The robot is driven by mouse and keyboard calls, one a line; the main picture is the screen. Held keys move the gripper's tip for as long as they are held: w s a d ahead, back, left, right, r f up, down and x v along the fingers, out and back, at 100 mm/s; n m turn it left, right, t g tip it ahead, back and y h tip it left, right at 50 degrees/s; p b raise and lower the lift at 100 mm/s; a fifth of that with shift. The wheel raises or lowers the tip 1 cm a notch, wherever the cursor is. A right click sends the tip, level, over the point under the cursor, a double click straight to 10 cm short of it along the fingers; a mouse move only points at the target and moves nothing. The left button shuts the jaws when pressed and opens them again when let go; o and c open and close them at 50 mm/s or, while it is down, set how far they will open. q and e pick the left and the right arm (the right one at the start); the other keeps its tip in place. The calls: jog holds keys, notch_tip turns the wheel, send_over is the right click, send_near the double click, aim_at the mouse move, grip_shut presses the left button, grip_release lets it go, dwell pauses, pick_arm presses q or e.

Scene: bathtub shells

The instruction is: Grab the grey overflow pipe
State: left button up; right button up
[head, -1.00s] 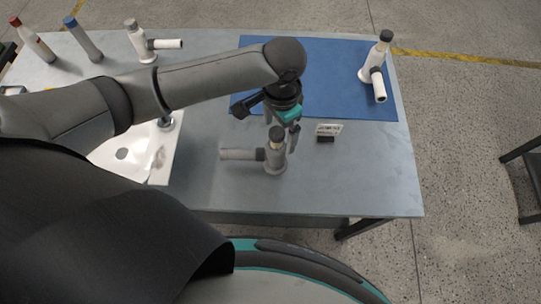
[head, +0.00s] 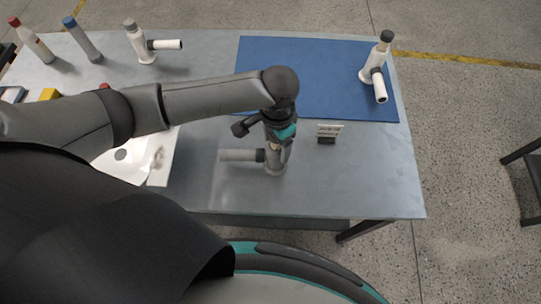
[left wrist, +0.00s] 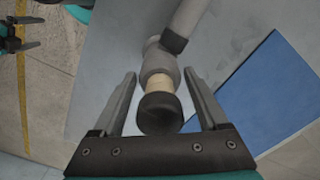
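The grey overflow pipe (head: 275,165) stands upright on the metal table, with its side tube pointing left in the head view. It also shows in the left wrist view (left wrist: 158,63), with a dark cap and a tan band below it. My left gripper (head: 277,146) is directly above the pipe and hides its top in the head view. In the left wrist view its two fingers (left wrist: 160,85) are spread, one on each side of the pipe's upper part, with gaps visible. My right gripper is not in the head view.
A white pipe (head: 374,72) stands on the blue mat (head: 310,65), and another white pipe (head: 146,45) stands at the back left. Red-capped and blue-capped bottles (head: 82,38) are further left. A small sign (head: 328,133) is just right of the gripper. A white shell (head: 160,165) lies left.

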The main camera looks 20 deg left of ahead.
pick_arm(q)
grip_shut()
dwell(0.4)
